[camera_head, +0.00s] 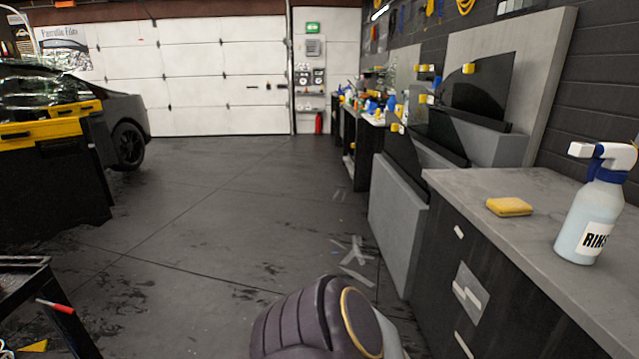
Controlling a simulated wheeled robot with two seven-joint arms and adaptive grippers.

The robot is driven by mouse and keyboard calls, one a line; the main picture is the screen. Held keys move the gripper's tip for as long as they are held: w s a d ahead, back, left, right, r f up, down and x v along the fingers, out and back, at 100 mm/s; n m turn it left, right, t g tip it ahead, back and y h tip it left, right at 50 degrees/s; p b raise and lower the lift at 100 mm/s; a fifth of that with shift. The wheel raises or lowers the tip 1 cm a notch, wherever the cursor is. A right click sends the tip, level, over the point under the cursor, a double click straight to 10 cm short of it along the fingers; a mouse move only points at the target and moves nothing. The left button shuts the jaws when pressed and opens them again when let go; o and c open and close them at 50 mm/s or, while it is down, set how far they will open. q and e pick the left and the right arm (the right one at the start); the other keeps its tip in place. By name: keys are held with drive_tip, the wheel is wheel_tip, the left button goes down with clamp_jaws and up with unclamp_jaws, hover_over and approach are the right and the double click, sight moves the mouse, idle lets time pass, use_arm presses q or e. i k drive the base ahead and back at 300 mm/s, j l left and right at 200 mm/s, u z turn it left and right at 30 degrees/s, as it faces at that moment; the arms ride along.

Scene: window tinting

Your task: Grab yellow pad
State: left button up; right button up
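A yellow pad (509,206) lies flat on the grey top of the workbench (465,183) at the right, close to its front edge. A spray bottle (594,215) labelled "RIN..." stands upright to the right of the pad, apart from it. A dark rounded part of my own body (318,322) with a gold ring shows at the bottom middle. Neither of my gripper's fingers shows in the view, so nothing is seen touching the pad.
Grey panels with dark glass pieces (478,92) and small yellow blocks stand beyond the workbench. A dark car (122,118) and a black and yellow cabinet (50,170) are at the left. The floor (225,210) between is open, with some tape scraps (352,252).

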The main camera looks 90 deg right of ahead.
sight(509, 206)
drive_tip(key=z, duration=4.1)
